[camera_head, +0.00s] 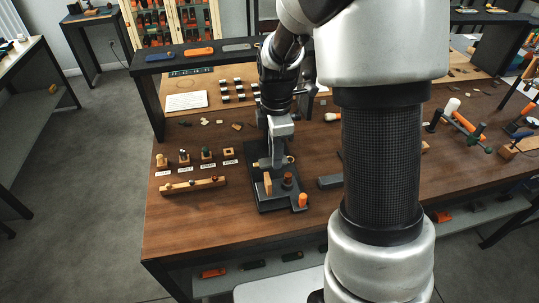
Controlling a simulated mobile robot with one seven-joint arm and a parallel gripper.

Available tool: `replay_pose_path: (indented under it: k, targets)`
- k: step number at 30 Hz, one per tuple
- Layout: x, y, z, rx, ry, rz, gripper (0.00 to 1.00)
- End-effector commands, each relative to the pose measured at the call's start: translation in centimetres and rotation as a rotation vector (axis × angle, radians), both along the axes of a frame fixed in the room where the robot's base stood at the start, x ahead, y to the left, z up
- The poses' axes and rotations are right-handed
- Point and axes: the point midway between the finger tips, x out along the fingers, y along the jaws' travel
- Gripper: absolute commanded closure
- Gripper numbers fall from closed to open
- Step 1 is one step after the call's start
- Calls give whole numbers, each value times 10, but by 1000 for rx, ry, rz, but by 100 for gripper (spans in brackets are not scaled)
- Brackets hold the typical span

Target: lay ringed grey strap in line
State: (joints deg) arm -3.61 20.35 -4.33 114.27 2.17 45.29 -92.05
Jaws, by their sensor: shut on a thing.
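My gripper (276,163) is over the small stamping press (279,204) near the table's middle, pointing down. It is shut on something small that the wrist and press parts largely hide. I cannot make out whether this is the ringed grey strap. The press has a dark base, with a pale wooden block (268,184) and a brown knob (288,180) on it. An orange cylinder (302,200) stands at its front right corner. A flat grey piece (236,47) lies on the raised dark shelf at the back.
An orange piece (199,51) and a blue piece (168,56) also lie on the shelf. Left of the press are several labelled small holders (207,154) and a wooden bar with pegs (193,186). A dark grey block (330,182) lies to its right. The table's front left is clear.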

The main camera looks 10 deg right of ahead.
Motion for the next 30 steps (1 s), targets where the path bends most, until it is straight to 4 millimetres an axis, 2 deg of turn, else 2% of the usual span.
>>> replay_pose_path:
  k: [11, 22, 24, 30]
  targets:
    - [0, 0, -7, 0, 0, -1, 94]
    - [0, 0, -41, 1, 2, -2, 94]
    - [0, 0, -36, 0, 0, -1, 94]
    - [0, 0, -35, 0, 0, -1, 94]
